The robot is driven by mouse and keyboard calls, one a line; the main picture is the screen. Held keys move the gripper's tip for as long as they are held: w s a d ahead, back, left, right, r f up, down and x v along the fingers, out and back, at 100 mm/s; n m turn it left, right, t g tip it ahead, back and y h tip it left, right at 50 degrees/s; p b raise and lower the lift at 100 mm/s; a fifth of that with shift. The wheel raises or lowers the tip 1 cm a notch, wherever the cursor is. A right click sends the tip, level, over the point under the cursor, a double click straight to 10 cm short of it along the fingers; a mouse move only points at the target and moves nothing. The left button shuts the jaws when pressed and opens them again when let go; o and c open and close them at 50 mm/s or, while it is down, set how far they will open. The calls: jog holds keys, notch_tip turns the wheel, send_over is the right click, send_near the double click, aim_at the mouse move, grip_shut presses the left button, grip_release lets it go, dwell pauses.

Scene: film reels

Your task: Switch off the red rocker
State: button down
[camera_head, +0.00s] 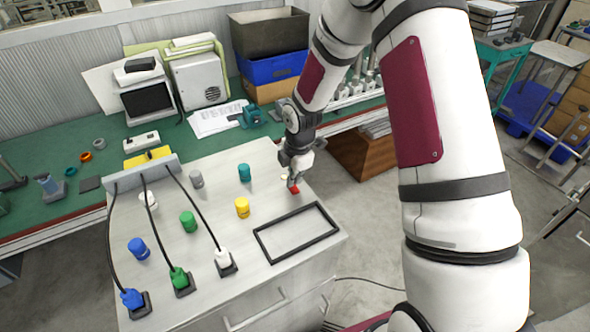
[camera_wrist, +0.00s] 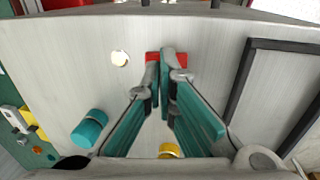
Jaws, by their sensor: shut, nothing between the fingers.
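The red rocker (camera_head: 294,189) sits on the white cabinet top near its far right edge. In the wrist view the red rocker (camera_wrist: 181,60) lies at the fingertips, partly hidden behind them. My gripper (camera_head: 292,182) points down at the rocker, and in the wrist view its fingertips (camera_wrist: 166,62) are together with nothing held. The tips overlap the rocker in the picture; I cannot tell if they touch it. A pale round spot (camera_wrist: 120,58), perhaps a lamp, is beside the rocker. Which side of the rocker is pressed is hidden.
The cabinet top (camera_head: 215,220) also holds a teal cylinder (camera_head: 244,172), a yellow one (camera_head: 242,207), several other knobs, cabled plugs and a black rectangular frame (camera_head: 296,233) close to the gripper. A green workbench (camera_head: 60,213) with equipment stands behind.

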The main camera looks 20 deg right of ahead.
jog(key=shift+f, duration=0.35)
